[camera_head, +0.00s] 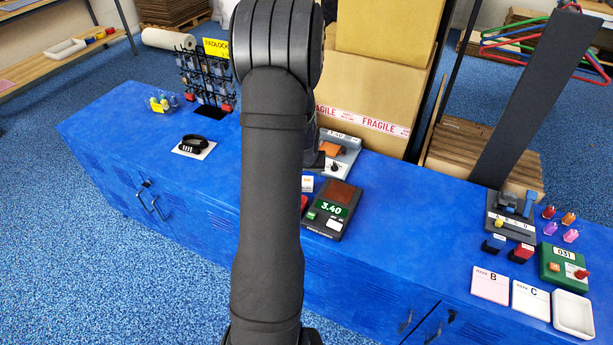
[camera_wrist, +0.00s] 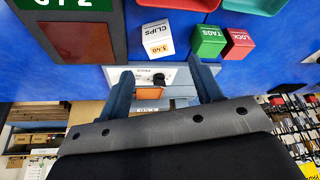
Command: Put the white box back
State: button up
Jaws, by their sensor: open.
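The white box (camera_wrist: 157,40), lettered CLIPS, has an orange 3.40 label and stands on the blue counter just beyond my fingertips in the wrist view. A small white item beside my arm in the head view (camera_head: 307,184) looks like the same box, partly hidden. My gripper (camera_wrist: 163,78) is open, with its two fingers apart and no box between them. A pricing device (camera_wrist: 172,75) with a white face and an orange part shows between and behind the fingers. In the head view my arm hides the gripper.
A green TAGS box (camera_wrist: 208,41) and a red LOCK box (camera_wrist: 238,44) stand beside the white box. Red (camera_wrist: 185,3) and teal (camera_wrist: 253,5) trays lie beyond. Large cartons (camera_head: 370,95) rise behind the counter.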

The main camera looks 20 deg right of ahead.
jog(key=shift+v, duration=1.9)
jog(key=x, duration=1.2)
jog(key=shift+f, duration=0.15)
